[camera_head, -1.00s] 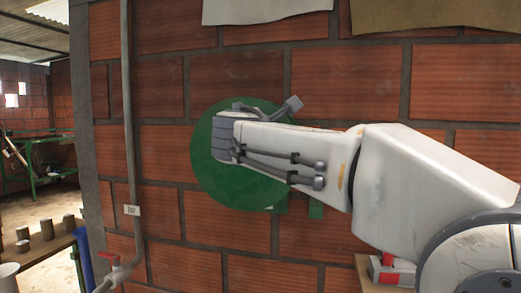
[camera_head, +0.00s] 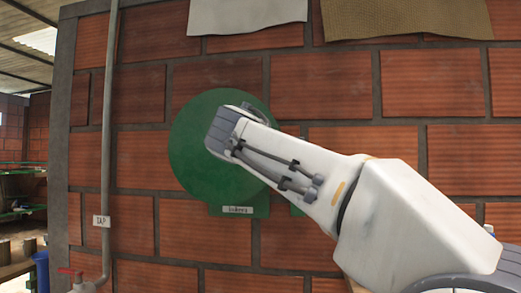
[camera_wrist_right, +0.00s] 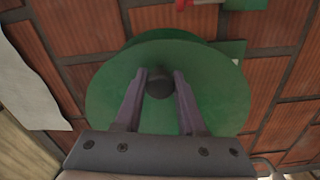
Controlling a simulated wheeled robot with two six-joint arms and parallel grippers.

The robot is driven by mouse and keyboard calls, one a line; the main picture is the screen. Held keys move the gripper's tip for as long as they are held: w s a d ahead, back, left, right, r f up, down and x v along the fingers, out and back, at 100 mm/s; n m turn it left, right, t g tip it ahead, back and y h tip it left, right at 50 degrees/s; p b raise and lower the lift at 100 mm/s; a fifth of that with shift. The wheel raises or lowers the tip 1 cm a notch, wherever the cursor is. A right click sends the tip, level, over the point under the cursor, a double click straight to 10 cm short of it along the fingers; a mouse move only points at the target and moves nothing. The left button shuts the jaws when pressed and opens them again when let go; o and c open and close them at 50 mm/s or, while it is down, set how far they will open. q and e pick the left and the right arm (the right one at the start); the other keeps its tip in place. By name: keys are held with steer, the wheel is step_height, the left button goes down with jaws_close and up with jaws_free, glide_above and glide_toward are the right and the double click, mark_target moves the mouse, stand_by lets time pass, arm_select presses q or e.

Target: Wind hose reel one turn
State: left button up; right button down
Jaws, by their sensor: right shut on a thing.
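The hose reel (camera_head: 195,165) is a round green disc on the brick wall, left of centre in the head view. It also fills the middle of the right wrist view (camera_wrist_right: 110,95). My right arm comes in from the right and its wrist covers the disc's centre and right side. My right gripper (camera_wrist_right: 160,84) is shut on the dark round handle knob (camera_wrist_right: 159,88), which shows between its two fingers in front of the disc. In the head view the wrist hides the fingertips and the knob. My left gripper is not in view.
A small label (camera_head: 238,210) sits under the reel. A grey pipe (camera_head: 109,130) with a TAP sign (camera_head: 102,221) and red-handled tap (camera_head: 70,271) runs down the wall at left. White (camera_head: 247,14) and brown (camera_head: 405,18) sacks hang above.

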steer(key=shift+f, duration=0.25)
steer(key=c, duration=0.5)
jaws_free()
steer(key=b+v, duration=0.2)
steer(key=v, duration=0.8)
steer(key=shift+s, duration=0.2)
steer(key=shift+a, duration=0.15)
